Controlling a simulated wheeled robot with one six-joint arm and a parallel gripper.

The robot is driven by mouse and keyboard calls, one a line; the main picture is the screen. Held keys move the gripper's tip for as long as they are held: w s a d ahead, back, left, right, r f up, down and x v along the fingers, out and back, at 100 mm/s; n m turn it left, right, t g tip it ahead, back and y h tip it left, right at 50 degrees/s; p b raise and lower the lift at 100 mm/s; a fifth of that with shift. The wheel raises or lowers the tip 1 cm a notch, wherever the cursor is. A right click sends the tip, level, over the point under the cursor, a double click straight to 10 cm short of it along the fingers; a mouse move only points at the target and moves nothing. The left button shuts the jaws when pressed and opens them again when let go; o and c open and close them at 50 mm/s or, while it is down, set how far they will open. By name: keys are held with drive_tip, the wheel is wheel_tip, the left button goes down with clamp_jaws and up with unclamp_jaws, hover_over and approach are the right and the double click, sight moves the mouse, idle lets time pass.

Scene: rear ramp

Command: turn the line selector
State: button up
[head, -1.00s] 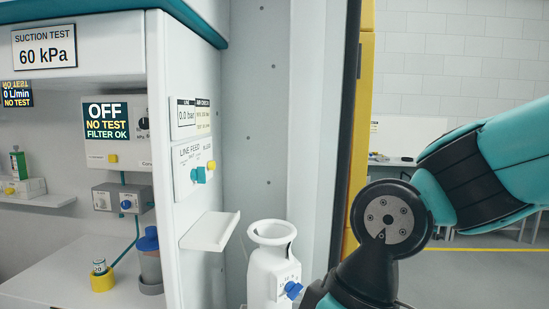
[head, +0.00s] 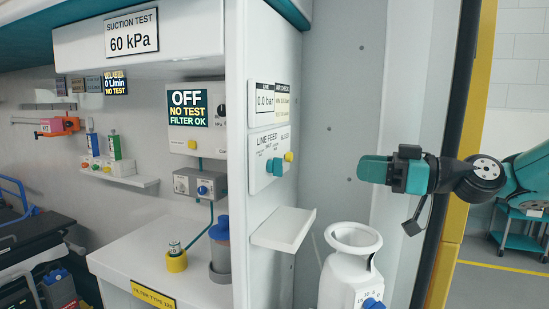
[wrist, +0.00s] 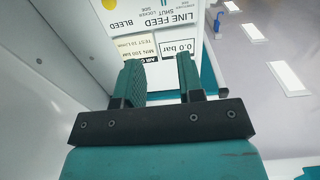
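The line selector (head: 277,167) is a teal knob on the white LINE FEED panel (head: 262,145), on the narrow side wall in the head view. A yellow bleed knob (head: 289,156) sits to its right. The panel lettering shows upside down in the wrist view (wrist: 170,14), with part of the yellow knob (wrist: 110,4) at the top edge; I cannot make out the selector there. My gripper (head: 368,168) is right of the panel in the head view, apart from it. In the wrist view my gripper (wrist: 162,82) has its fingers spread with nothing between them.
A small white shelf (head: 284,229) juts out below the panel. A white cylinder-like vessel (head: 350,255) with a blue knob stands below my gripper. The 0.0 bar gauge (head: 265,98) is above the panel. A yellow door edge (head: 470,150) is on the right.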

sight(281, 159)
drive_tip(key=p+x, duration=1)
drive_tip(key=x, duration=0.1)
drive_tip(key=p+x, duration=0.5)
drive_tip(key=x, duration=0.1)
drive_tip(key=shift+s+a+r, duration=0.1)
drive_tip(key=shift+s+a, duration=0.15)
drive_tip(key=shift+a, duration=0.1)
drive_tip(key=c, duration=0.5)
